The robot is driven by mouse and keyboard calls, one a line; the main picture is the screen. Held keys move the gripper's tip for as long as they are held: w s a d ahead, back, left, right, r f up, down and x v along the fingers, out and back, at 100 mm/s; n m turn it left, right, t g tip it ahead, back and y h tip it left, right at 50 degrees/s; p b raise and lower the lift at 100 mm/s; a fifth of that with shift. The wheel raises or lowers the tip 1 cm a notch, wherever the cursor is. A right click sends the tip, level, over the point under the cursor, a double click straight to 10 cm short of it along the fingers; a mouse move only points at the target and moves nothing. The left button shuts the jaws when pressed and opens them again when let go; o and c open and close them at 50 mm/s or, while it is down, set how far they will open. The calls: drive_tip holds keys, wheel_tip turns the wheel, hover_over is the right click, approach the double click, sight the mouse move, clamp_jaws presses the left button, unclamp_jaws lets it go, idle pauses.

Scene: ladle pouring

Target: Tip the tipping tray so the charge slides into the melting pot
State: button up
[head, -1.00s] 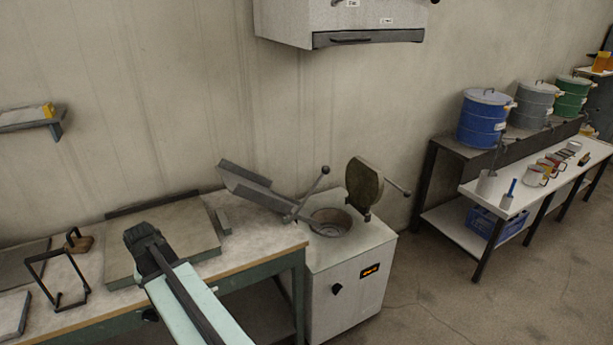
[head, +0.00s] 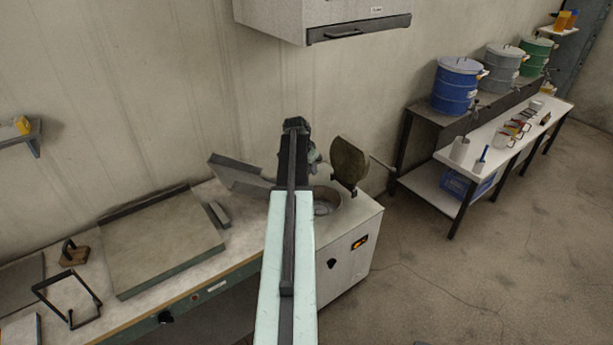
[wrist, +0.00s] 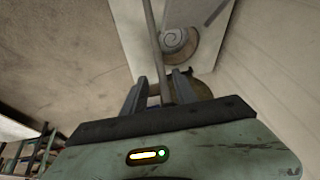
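The tipping tray (head: 238,174) is a grey trough at the back right of the workbench, sloping down towards the melting pot. The melting pot (head: 327,201) is a round opening in the top of a pale cabinet, partly hidden by my arm; its round interior also shows in the wrist view (wrist: 174,40). I cannot make out the charge. My gripper (head: 297,125) is over the tray's pot end and hides the lever there. In the wrist view, my gripper's fingers (wrist: 158,78) look spread, with a thin grey rod (wrist: 152,25), likely the tray's lever, passing between them.
The pot's brown lid (head: 349,162) stands open right of my gripper. A wall unit (head: 340,18) hangs above. The workbench (head: 230,250) holds a flat slab (head: 160,240) and a black frame (head: 68,298). Drums (head: 457,85) and a white bench (head: 470,150) stand at right.

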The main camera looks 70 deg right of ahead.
drive_tip(key=b+x, duration=0.5)
drive_tip(key=x, duration=0.1)
drive_tip(key=shift+w+f+b, duration=0.2)
drive_tip(key=shift+f+b, duration=0.1)
drive_tip(key=shift+f, duration=0.1)
clamp_jaws()
drive_tip(key=shift+s, duration=0.1)
idle(0.8)
drive_tip(key=shift+s, duration=0.25)
